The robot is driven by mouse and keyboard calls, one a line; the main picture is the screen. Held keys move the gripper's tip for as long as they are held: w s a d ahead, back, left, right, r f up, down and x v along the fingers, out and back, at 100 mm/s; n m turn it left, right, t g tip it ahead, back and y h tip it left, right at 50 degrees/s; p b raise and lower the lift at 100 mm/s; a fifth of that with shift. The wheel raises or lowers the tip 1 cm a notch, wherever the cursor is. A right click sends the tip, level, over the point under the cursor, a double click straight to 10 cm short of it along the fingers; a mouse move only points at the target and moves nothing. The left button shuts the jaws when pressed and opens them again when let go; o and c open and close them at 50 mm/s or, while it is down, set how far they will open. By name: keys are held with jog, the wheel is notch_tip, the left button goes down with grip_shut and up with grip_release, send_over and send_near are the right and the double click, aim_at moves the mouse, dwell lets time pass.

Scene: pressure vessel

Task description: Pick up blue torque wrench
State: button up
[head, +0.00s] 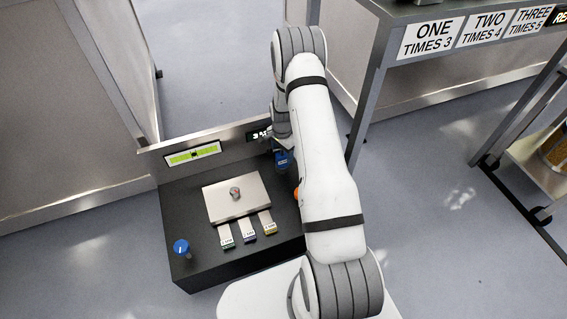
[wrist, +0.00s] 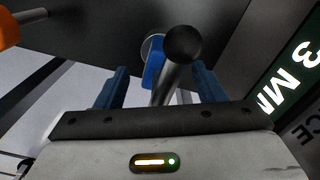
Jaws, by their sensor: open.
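In the wrist view, my gripper (wrist: 160,76) is open, with one blue finger on each side. Between and beyond the fingers is a blue part (wrist: 153,62) with a metal shaft ending in a dark ball (wrist: 183,45); this looks like the blue torque wrench. The fingers stand apart around it, and I cannot tell whether either touches it. In the head view, a blue piece (head: 283,160) shows beside my arm at the back right of the black console; I cannot tell whether it is wrench or finger. My arm hides most of this area.
The black console (head: 190,205) carries a raised light plate (head: 222,199), several labelled tags and a blue-topped knob (head: 181,246) at its front left. An orange-handled item (wrist: 8,28) is at the wrist view's left. A lettered display panel (wrist: 292,80) is close on the right.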

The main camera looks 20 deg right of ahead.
jog(key=shift+c, duration=0.2)
jog(key=shift+r, duration=0.1)
grip_shut()
dwell(0.4)
